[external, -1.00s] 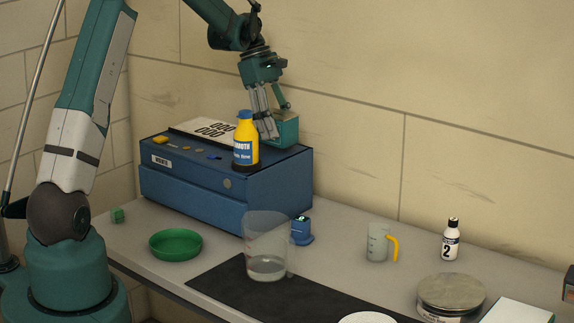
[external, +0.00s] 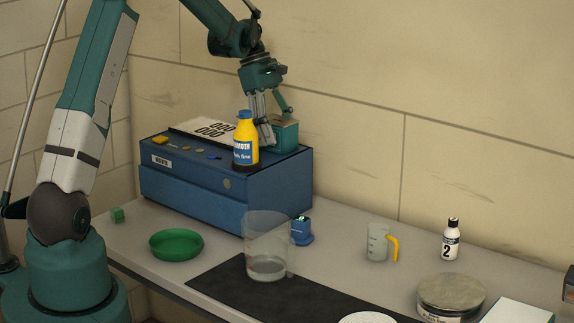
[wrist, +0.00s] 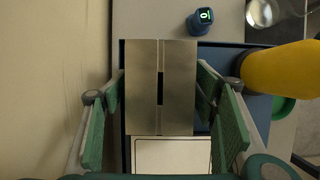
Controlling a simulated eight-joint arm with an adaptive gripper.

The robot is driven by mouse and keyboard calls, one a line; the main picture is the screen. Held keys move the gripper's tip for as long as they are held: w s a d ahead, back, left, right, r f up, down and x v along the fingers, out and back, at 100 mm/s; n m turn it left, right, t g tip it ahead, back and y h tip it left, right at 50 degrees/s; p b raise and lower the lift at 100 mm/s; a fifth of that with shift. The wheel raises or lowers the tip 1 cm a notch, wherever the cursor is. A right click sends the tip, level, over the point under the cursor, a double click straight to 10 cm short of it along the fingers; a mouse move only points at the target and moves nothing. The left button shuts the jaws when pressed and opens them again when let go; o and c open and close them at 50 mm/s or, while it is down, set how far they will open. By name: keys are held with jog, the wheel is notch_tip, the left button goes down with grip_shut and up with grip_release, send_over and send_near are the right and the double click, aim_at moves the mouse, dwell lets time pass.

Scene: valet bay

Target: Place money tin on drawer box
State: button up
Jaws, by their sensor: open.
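My gripper (external: 277,126) is low around the tin, one finger on each side. In the wrist view my gripper (wrist: 162,95) is open, with a gap between each finger pad and the tin. The tin's underside is hidden.
A yellow bottle (external: 244,138) stands close by on the drawer box, beside a white number plate (external: 205,130) and small items. On the bench are a green bowl (external: 176,244), a clear beaker (external: 266,262) and a blue device (external: 302,231). The wall (external: 350,120) is close behind.

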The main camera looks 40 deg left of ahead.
jog(key=shift+r, duration=0.15)
jog(key=v, duration=1.2)
jog(key=shift+b, duration=0.35)
dwell(0.3)
